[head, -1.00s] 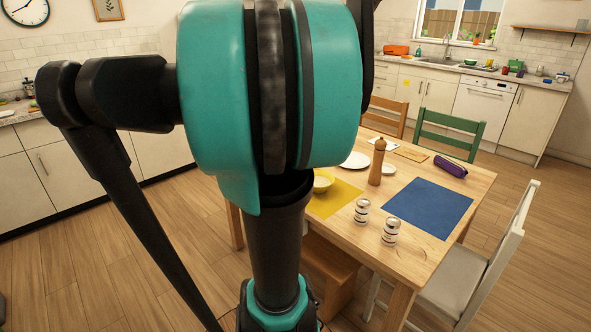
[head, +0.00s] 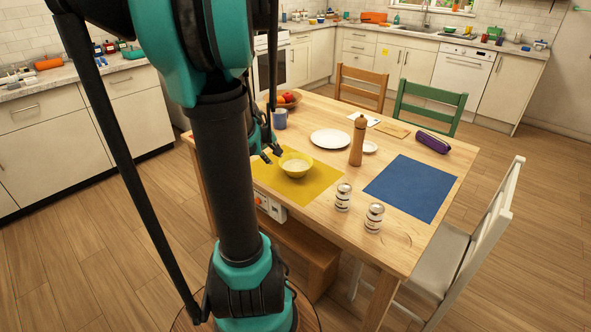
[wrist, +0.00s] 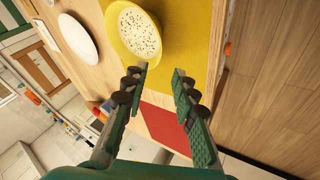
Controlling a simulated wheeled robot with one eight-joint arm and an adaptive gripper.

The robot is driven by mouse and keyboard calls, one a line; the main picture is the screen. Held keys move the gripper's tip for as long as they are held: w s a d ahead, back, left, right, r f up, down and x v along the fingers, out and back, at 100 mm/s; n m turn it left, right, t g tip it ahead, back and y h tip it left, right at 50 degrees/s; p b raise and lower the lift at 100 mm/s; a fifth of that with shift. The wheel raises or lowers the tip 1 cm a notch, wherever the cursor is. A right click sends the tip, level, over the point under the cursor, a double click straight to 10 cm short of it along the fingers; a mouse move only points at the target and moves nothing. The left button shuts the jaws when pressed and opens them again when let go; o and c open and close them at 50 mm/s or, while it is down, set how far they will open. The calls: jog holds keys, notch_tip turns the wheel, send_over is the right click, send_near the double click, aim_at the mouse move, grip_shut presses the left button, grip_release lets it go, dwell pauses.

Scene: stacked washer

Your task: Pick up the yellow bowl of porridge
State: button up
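The yellow bowl (head: 296,172) stands upright on a yellow placemat (head: 318,184) on the wooden table. In the wrist view the bowl (wrist: 121,45) holds pale porridge (wrist: 139,30) with dark specks. My gripper (head: 271,155) is just left of the bowl in the head view, near its rim. In the wrist view my gripper (wrist: 158,77) is open, with nothing between its fingers. One fingertip is close to the bowl's rim; I cannot tell whether they touch.
A white plate (head: 330,139), a pepper mill (head: 357,142) and two shakers (head: 343,197) stand right of the bowl. A blue mug (head: 280,119) and a fruit bowl (head: 288,100) are behind it. A red mat (wrist: 164,127) shows in the wrist view.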

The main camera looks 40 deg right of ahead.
aim_at(296, 167)
jog(key=shift+x, duration=5.15)
jog(key=shift+s+d, duration=0.1)
grip_shut()
